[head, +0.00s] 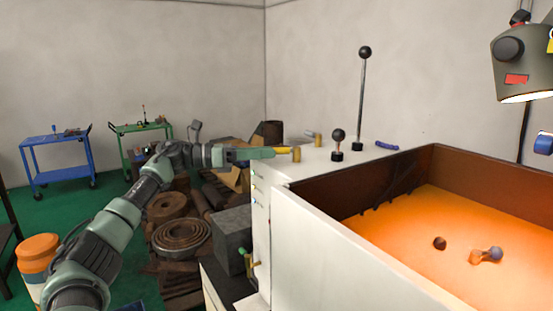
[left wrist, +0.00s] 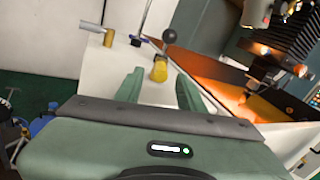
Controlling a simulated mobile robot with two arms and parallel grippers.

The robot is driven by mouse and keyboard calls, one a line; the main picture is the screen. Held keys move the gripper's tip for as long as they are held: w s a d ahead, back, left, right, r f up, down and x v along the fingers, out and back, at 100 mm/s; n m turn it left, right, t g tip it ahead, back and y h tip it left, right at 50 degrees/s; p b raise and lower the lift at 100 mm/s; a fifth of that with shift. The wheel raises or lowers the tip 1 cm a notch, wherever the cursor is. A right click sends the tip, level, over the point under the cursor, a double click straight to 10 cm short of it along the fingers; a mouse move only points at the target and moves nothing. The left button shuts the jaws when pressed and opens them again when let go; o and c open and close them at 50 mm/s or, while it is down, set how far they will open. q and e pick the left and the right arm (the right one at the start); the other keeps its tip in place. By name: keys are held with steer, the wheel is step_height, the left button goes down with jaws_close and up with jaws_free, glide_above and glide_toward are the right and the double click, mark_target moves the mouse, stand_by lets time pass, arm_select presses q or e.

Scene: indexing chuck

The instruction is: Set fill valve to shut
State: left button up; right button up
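Two small valves stand on top of the white machine, and I cannot tell from labels which is the fill valve. The near one has a brass body (head: 296,154) and a yellow handle (head: 283,150) pointing left toward my left gripper (head: 262,153). In the left wrist view the yellow handle (left wrist: 159,70) lies between the fingertips of my left gripper (left wrist: 160,76). The fingers are apart, with gaps beside the handle. The farther valve has a brass body (head: 318,139) and a grey handle (head: 307,133). My right gripper is not in view.
An open tray (head: 440,215) glowing orange lies to the right. A grey block (head: 232,240), coils and scrap lie below my arm. Two carts (head: 62,142) stand far left.

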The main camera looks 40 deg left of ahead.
arm_select(q)
steer(key=b+v, duration=0.1)
steer(key=v, duration=0.2)
steer(key=shift+s, duration=0.1)
